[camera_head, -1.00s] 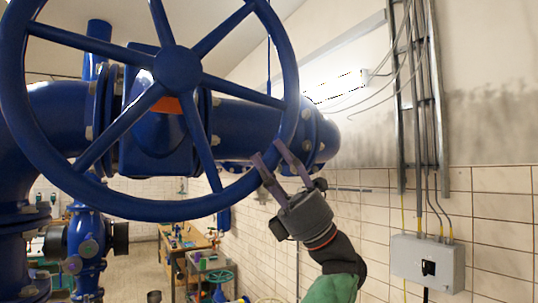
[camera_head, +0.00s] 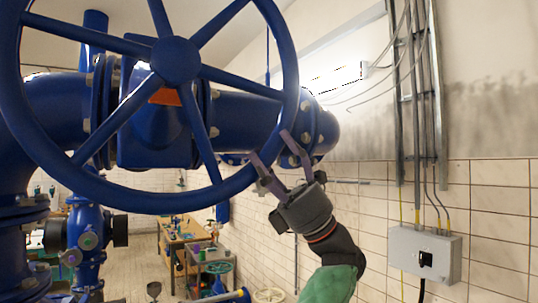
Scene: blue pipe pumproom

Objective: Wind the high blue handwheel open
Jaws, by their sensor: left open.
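The high blue handwheel (camera_head: 177,61) fills the upper left of the head view, with its hub and several spokes in plain sight. My left gripper (camera_head: 272,145) is open at the lower right part of the wheel's rim. Its two purple fingers point up and left, and the rim passes between them in the picture. One finger shows on the inner side of the rim and the other on the outer side. I cannot tell whether either finger touches the rim. My right gripper is not in view.
Thick blue pipework (camera_head: 240,122) with flanges stands behind the wheel. A grey electrical box (camera_head: 424,254) with cables is on the tiled wall at right.

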